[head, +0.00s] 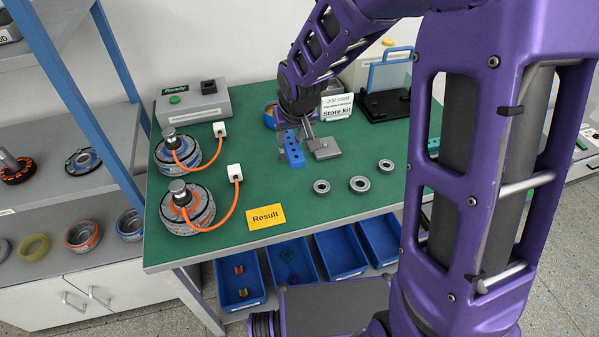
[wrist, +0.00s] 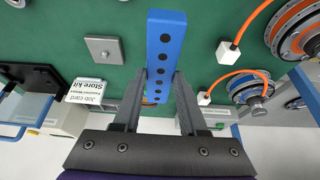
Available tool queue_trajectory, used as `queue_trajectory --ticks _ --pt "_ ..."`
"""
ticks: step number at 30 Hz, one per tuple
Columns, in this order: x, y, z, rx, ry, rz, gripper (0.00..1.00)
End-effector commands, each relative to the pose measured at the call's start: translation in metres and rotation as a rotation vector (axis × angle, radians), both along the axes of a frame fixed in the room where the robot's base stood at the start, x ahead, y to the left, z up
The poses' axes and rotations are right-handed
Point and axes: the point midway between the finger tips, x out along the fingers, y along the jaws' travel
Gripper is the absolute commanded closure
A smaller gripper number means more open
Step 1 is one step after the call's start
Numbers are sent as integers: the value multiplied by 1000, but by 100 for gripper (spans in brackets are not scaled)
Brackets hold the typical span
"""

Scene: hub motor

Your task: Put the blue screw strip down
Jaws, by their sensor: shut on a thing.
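The blue screw strip (wrist: 165,50) is a long bar with a row of dark holes. In the wrist view it lies between the two fingers of my gripper (wrist: 158,78), which is shut on it, and its far end sticks out past the fingertips. In the head view the strip (head: 294,153) shows below my gripper (head: 299,135), over the middle of the green table (head: 330,190). I cannot tell whether the strip touches the table.
A grey square plate (head: 323,149) lies right of the strip. Several metal rings (head: 359,184) and a yellow Result card (head: 266,217) lie nearer the front edge. Two motors (head: 187,208) with orange cables stand at left. A job card (head: 337,107) stands behind. Table between strip and card is bare.

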Motion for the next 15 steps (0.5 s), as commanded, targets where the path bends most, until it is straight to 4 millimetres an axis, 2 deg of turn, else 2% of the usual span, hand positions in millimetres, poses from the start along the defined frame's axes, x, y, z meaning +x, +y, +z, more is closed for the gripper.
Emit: queue_trajectory --ticks 1,6,9,15 --pt "-1 1 -19 -1 5 4 100" --pt "-1 1 -60 -1 3 3 100" --pt "-1 1 -73 0 1 2 100" --pt "0 0 -85 1 -1 1 100"
